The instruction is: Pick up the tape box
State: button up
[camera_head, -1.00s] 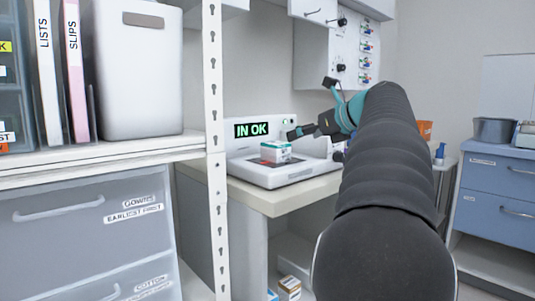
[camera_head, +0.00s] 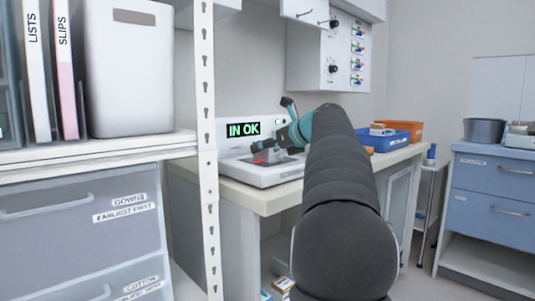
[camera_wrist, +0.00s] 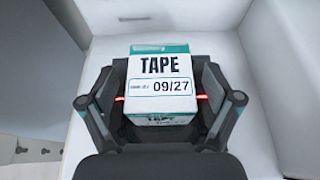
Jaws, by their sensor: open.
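The tape box (camera_wrist: 160,85) is white and teal, with "TAPE" and "09/27" on its label, in the middle of the wrist view. My gripper (camera_wrist: 162,100) is open, with one finger on each side of the box; small gaps seem to show beside it. In the head view my gripper (camera_head: 268,152) is down over the plate of the white scanner (camera_head: 265,176), whose display reads "IN OK". The gripper mostly hides the box there. A red light line shows on both sides of the box in the wrist view.
The scanner stands on a desk (camera_head: 262,200). A shelf post (camera_head: 207,150) rises close on the left. Behind my arm are a blue tray (camera_head: 392,140) and an orange bin (camera_head: 405,127). A blue drawer cabinet (camera_head: 492,205) stands at the right.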

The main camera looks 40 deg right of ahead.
jog(key=shift+w+r, duration=0.1)
jog(key=c, duration=1.4)
